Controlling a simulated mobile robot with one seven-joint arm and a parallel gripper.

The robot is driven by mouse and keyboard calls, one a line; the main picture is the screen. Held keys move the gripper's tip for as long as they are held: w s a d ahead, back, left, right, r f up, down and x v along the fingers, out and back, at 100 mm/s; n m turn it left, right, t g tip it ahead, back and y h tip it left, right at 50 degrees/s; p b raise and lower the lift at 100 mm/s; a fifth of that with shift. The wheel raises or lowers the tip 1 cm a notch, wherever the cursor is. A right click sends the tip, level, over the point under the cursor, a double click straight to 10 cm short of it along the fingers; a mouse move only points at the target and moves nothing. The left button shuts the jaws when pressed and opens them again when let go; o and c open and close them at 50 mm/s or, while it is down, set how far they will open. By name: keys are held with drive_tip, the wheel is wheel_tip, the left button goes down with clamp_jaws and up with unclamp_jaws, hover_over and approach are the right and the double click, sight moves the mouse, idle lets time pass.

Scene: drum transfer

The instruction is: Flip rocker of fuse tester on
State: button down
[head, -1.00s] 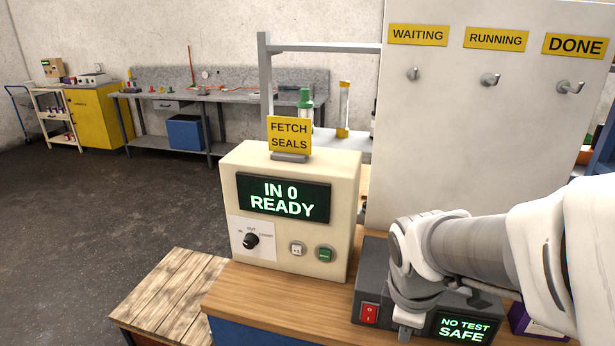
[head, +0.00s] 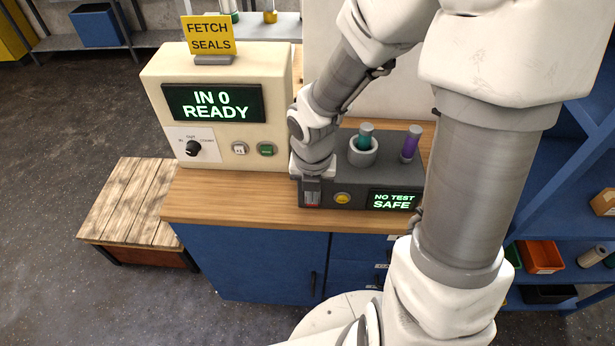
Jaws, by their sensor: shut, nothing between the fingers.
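The fuse tester (head: 385,180) is a dark grey box on the wooden bench top. Its display (head: 394,200) reads "NO TEST SAFE" in green letters. Its red rocker (head: 311,201) is at the left end of the front face, mostly covered by my gripper, so its position cannot be told. My gripper (head: 312,191) is shut and empty, pointing down at the rocker; whether it touches cannot be told. A yellow button (head: 342,198) is just right of the rocker. A green-topped piece (head: 366,136) stands in a grey round holder on top, beside a purple cylinder (head: 411,143).
A cream box (head: 215,105) with display "IN 0 READY", a knob and two buttons stands close left of the tester. A yellow "FETCH SEALS" sign (head: 211,35) sits on it. A wooden slatted platform (head: 128,205) is lower left. Blue shelves with bins (head: 541,256) are right.

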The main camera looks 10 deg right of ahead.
idle(0.4)
drive_tip(key=w+f+b, duration=0.1)
drive_tip(key=f, duration=0.2)
drive_tip(key=w+f+b, duration=0.1)
drive_tip(key=f, duration=0.3)
drive_tip(key=w+d+f+b, duration=0.1)
drive_tip(key=w+f, duration=0.1)
drive_tip(key=f, duration=0.1)
drive_tip(key=shift+d+f, duration=0.1)
drive_tip(key=shift+f, duration=0.1)
drive_tip(key=shift+w+d, duration=0.15)
drive_tip(key=shift+w, duration=0.3)
drive_tip(key=shift+w+f+b, duration=0.15)
drive_tip(key=shift+f+b, duration=0.05)
drive_tip(key=shift+b, duration=0.3)
